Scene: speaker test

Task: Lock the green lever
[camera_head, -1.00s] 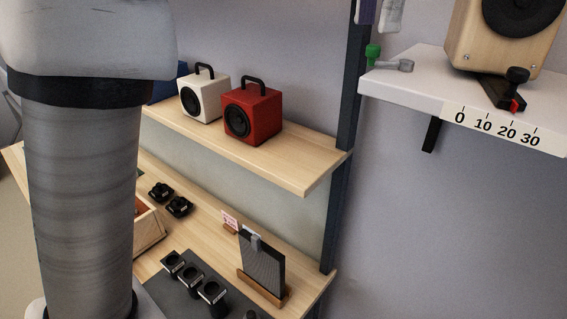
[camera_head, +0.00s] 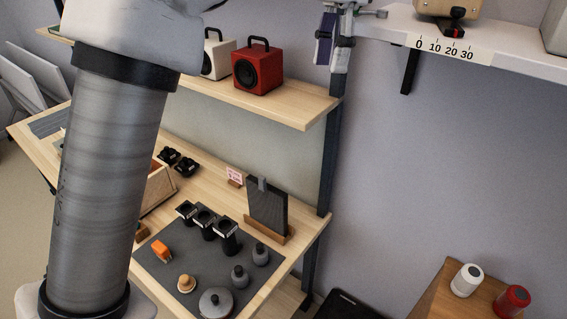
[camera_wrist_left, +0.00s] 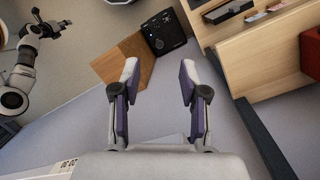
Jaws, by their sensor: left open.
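The grey metal part of the lever (camera_head: 375,14) shows at the top of the head view, on the white shelf (camera_head: 480,46). My left gripper (camera_head: 332,62) points down at the left end of this shelf, close to the lever in the picture. Whether they touch cannot be told. In the left wrist view the left gripper (camera_wrist_left: 157,80) is open, with nothing between its purple-padded fingers. My right gripper (camera_wrist_left: 52,24) is small at that view's left; its jaw state is unclear.
A black clamp (camera_head: 454,22) stands by the shelf's number scale, under a wooden speaker (camera_head: 440,6). A dark post (camera_head: 330,150) runs below my left gripper. A red speaker (camera_head: 257,70) sits on the wooden shelf. A low wooden table (camera_head: 440,290) holds two small cylinders.

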